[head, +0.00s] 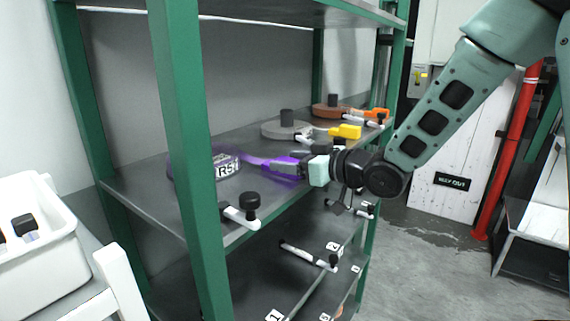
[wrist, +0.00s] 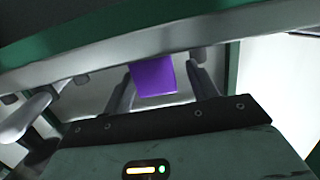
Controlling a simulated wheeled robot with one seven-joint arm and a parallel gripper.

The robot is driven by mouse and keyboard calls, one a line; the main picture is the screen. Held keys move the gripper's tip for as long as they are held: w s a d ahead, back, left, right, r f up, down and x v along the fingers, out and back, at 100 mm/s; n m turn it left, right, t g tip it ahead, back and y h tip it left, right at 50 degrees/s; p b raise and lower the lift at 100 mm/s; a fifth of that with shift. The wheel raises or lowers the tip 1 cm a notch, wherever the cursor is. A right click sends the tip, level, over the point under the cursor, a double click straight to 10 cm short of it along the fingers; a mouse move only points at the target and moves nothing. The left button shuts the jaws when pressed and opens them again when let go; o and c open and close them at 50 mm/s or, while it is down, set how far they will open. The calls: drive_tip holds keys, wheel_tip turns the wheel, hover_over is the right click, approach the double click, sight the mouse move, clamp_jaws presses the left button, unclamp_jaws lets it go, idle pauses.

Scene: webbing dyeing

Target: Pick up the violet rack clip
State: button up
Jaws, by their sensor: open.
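The violet rack clip (head: 284,166) is at the front of the middle shelf, next to a violet webbing roll (head: 222,166) with a white label. In the wrist view its violet block (wrist: 152,77) shows between my two fingers. My gripper (head: 296,163) is at the clip from the right, with its fingers pointing into the shelf. It also shows in the wrist view (wrist: 162,72), open, with one finger on each side of the block. I cannot tell whether either finger touches it. My gripper hides part of the clip in the head view.
A grey roll (head: 275,130) with a yellow clip (head: 345,131) and a brown roll (head: 325,111) with an orange clip (head: 377,113) sit farther back. A green post (head: 190,150) and white, black-knobbed arms (head: 240,216) stand at the front. A white bin (head: 45,250) is at left.

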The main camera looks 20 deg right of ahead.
drive_tip(key=shift+p+x, duration=0.35)
drive_tip(key=shift+x, duration=0.95)
drive_tip(key=c, duration=1)
drive_tip(key=shift+c, duration=0.4)
drive_tip(key=shift+r, duration=0.1)
